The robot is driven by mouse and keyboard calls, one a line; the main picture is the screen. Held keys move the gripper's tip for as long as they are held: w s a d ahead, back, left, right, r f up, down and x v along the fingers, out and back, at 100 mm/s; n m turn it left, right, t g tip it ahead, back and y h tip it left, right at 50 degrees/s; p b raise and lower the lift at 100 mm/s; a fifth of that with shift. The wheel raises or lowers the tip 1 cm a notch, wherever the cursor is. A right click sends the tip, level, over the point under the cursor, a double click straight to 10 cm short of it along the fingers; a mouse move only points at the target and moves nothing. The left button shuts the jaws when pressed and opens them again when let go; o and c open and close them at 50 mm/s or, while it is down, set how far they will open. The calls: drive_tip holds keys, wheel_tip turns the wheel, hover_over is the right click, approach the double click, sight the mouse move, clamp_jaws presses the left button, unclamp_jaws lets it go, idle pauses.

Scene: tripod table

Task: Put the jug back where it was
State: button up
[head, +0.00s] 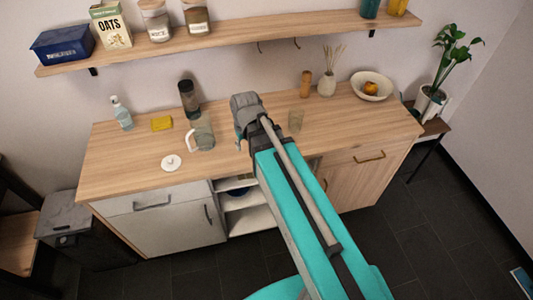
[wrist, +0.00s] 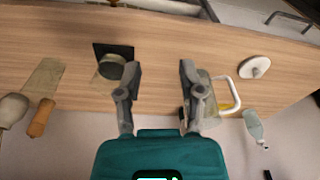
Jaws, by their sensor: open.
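The jug (head: 203,135) is clear with a white handle and stands upright on the wooden counter (head: 130,150), left of my gripper in the head view. It also shows in the wrist view (wrist: 212,100), partly hidden behind the right finger, with its handle to the right. A round white lid with a knob (head: 171,162) lies on the counter in front of the jug. My gripper (head: 239,135) is open and empty above the counter; in the wrist view bare wood shows between its fingers (wrist: 160,68).
A black square with a dark-topped round item (wrist: 112,61) lies left in the wrist view. A dark tall container (head: 187,97) stands behind the jug; a glass (head: 296,121) is right of my gripper. A yellow sponge (head: 162,123) and soap bottle (head: 122,114) stand left. A shelf (head: 250,29) hangs above.

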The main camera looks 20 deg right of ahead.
drive_tip(key=s+d+m+g, duration=0.1)
drive_tip(key=s+d+m, duration=0.1)
drive_tip(key=s+d, duration=0.3)
drive_tip(key=shift+s+d, duration=0.35)
drive_tip(key=shift+s, duration=0.2)
